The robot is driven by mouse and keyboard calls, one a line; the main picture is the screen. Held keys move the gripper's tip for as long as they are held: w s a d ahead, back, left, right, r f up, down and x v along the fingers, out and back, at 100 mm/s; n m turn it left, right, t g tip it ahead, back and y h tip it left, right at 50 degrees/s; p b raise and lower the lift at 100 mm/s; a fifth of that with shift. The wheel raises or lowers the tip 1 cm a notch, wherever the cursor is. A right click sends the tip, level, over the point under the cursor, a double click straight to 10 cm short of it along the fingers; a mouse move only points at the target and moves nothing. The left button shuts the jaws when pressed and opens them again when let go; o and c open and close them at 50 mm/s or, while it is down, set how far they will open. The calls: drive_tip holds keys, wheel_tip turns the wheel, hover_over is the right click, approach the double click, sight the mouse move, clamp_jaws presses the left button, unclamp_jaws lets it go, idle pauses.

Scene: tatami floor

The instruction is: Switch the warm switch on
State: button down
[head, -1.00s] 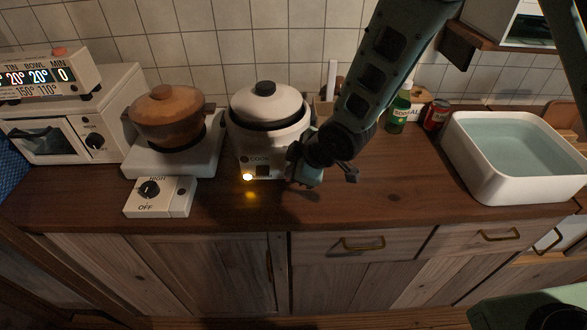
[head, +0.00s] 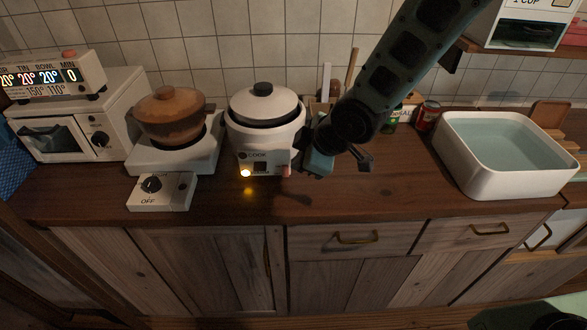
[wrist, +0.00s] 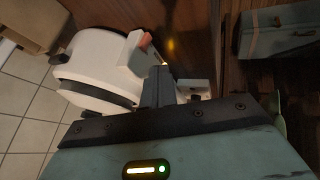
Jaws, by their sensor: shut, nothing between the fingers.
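The white rice cooker (head: 262,135) stands on the wooden counter with its dark-rimmed lid on. Its front panel reads COOK, and a yellow light (head: 245,173) glows at the lower left. A small reddish lever (head: 287,171) sticks out at the panel's lower right; it also shows in the wrist view (wrist: 145,41). I cannot read a warm label, so I cannot tell if this lever is the warm switch. My gripper (head: 313,165) is shut and empty, just right of the cooker's front. In the wrist view its fingers (wrist: 158,85) lie close to the cooker; contact is unclear.
A clay pot (head: 168,115) sits on a white stove (head: 170,157) to the left, its knob box in front. A toaster oven (head: 75,130) stands farther left. Bottles and a can (head: 428,117) stand behind my arm. A white basin (head: 505,160) is at right. Counter before the cooker is clear.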

drive_tip(key=shift+s+d+r, duration=0.15)
drive_tip(key=shift+d+r, duration=0.15)
drive_tip(key=shift+r, duration=0.35)
drive_tip(key=shift+s+d+r, duration=0.1)
drive_tip(key=shift+d+r, duration=0.2)
drive_tip(key=shift+r, duration=0.4)
drive_tip(key=shift+s+d+r, duration=0.15)
drive_tip(key=shift+d+r, duration=0.15)
drive_tip(key=shift+r, duration=0.35)
drive_tip(key=s+d+r+m+g+h, duration=0.1)
drive_tip(key=s+d+m, duration=0.1)
drive_tip(key=s, duration=0.6)
drive_tip(key=s+d+r+m+g+h, duration=0.1)
drive_tip(key=s+d+r+m+g, duration=0.1)
drive_tip(key=s, duration=0.6)
drive_tip(key=s+d+r+m+g+h, duration=0.2)
drive_tip(key=s+d+m, duration=0.1)
drive_tip(key=s, duration=0.5)
drive_tip(key=shift+s+d+m, duration=0.15)
drive_tip(key=shift+d+m, duration=0.1)
drive_tip(key=shift+m, duration=0.35)
